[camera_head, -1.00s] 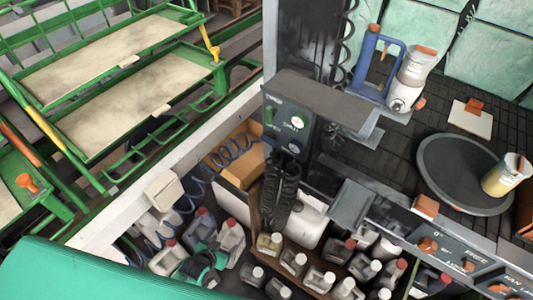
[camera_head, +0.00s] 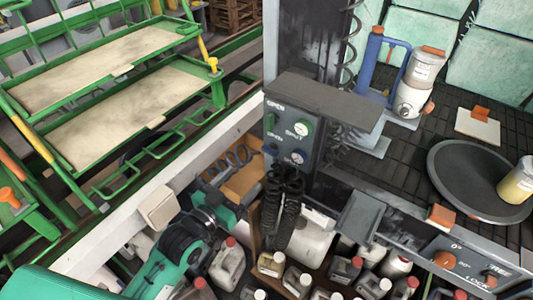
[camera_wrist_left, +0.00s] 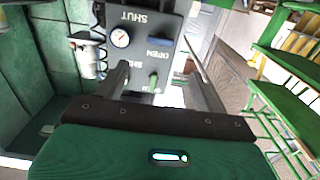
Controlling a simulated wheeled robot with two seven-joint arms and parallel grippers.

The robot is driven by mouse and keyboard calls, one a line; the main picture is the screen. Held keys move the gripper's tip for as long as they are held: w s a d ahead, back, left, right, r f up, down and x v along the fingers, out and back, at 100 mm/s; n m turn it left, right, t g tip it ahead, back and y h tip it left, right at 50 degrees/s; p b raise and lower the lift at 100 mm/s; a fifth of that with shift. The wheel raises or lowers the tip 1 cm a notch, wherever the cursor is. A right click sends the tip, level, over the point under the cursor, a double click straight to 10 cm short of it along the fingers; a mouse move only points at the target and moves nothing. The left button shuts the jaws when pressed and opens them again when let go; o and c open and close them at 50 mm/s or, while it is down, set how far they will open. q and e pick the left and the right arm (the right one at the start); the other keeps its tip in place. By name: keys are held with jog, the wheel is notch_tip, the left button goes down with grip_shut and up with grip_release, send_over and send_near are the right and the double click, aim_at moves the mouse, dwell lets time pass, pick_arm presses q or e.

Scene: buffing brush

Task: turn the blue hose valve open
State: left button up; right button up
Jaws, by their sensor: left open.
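The blue hose valve is a small blue lever (camera_head: 275,150) on the dark upright control panel (camera_head: 318,135), below a green lever (camera_head: 270,122). In the left wrist view the blue lever (camera_wrist_left: 163,43) lies crosswise near the word OPEN, beside a round gauge (camera_wrist_left: 120,38). The green lever (camera_wrist_left: 153,82) shows nearer the hand. My left gripper (camera_wrist_left: 158,75) is open and empty, with its fingers apart and facing the panel. It does not visibly touch the blue lever. In the head view the left gripper (camera_head: 225,180) is left of and below the panel, partly lost against clutter. My right gripper is not in view.
Black coiled hoses (camera_head: 280,210) hang under the panel. Several bottles (camera_head: 300,280) crowd below. A white box (camera_head: 158,207) sits on the ledge left of my arm. A dark worktop with a round grey plate (camera_head: 480,180) lies right. Green racks (camera_head: 110,90) stand left.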

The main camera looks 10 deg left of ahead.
aim_at(268, 152)
pick_arm(q)
jog(key=p+x, duration=0.2)
jog(key=x, duration=1)
jog(key=shift+w, duration=0.1)
jog(key=c, duration=1)
